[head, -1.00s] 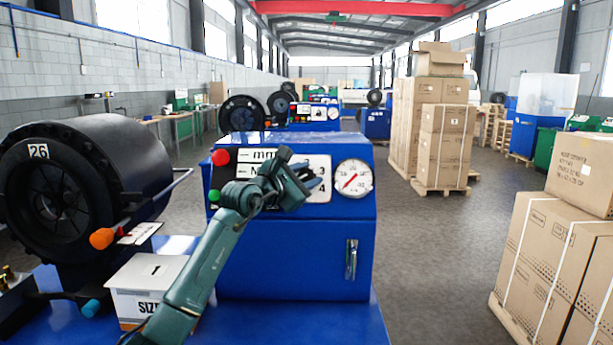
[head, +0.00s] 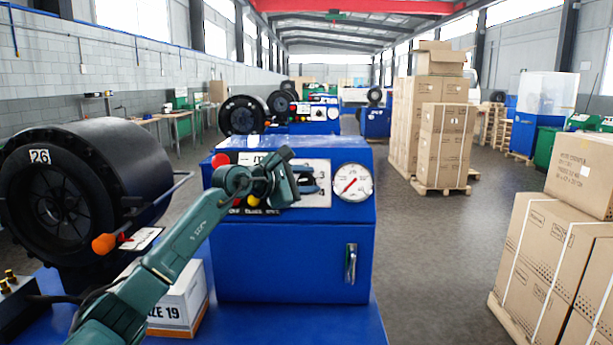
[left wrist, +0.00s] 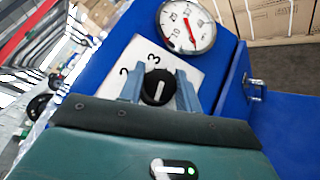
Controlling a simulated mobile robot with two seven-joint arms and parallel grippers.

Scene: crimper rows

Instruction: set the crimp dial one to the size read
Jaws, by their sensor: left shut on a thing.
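The crimp dial is a black knob (left wrist: 158,84) with a short white mark, on a white plate (left wrist: 190,65) on the blue machine (head: 290,262). The numbers 2 and 3 show beside it in the left wrist view. My left gripper (left wrist: 157,75) has its two fingers on either side of the knob, shut on it. My right gripper is out of view.
A round gauge (head: 352,182) with a red needle is right of the plate. A red button (head: 220,160) is at the panel's left. A black crimping head (head: 60,190) marked 26 stands at left. Cartons (head: 545,250) stand at right; the aisle between is clear.

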